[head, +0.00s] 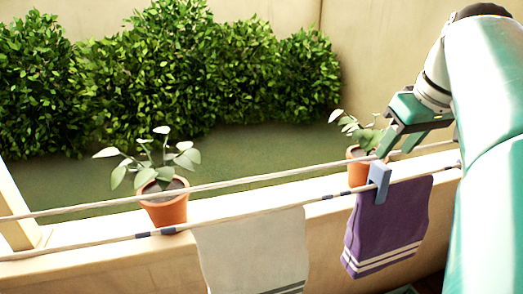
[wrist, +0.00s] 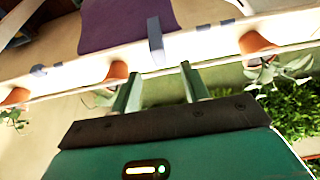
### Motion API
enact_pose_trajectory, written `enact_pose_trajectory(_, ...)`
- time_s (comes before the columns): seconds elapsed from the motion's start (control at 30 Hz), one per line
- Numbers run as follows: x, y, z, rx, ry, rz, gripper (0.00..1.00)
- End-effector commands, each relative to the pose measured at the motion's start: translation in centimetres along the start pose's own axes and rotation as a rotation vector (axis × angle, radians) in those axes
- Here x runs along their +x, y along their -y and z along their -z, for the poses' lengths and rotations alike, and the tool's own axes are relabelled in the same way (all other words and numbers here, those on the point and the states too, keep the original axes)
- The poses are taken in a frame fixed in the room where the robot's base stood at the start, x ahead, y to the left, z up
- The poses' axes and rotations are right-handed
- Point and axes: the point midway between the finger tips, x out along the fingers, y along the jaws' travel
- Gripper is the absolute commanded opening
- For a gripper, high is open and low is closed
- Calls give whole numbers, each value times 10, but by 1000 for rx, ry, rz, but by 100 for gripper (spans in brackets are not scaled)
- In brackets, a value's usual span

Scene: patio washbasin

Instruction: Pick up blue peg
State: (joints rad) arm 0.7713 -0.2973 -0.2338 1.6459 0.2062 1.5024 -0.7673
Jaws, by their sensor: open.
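The blue peg (head: 379,182) is clipped upright over the front clothesline, at the top of the purple towel (head: 385,228). My gripper (head: 394,151) is open and empty, just above and behind the peg in the head view. In the wrist view the peg (wrist: 155,42) lies beyond the open fingertips (wrist: 159,72), roughly in line with the gap between them. A gap shows between fingers and peg. The purple towel (wrist: 125,20) hangs from the line there too.
Two clotheslines (head: 250,182) run across the view, the front one with blue bands. A pale towel (head: 250,250) hangs left of the purple one. Potted plants (head: 165,205) and (head: 358,165) stand on the wall ledge. Bushes (head: 200,70) grow behind.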

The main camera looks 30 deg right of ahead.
Motion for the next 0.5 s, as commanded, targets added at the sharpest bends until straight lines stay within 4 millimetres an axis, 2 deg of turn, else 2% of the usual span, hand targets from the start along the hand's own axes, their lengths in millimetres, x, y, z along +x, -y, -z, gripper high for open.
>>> enact_pose_trajectory(0.1, 15, 0, 0, 0, 1, 1, 45)
enact_pose_trajectory(0.27, 27, -1, 0, 2, 1, 0, 45)
enact_pose_trajectory(0.5, 63, 0, 1, 1, 4, 2, 45)
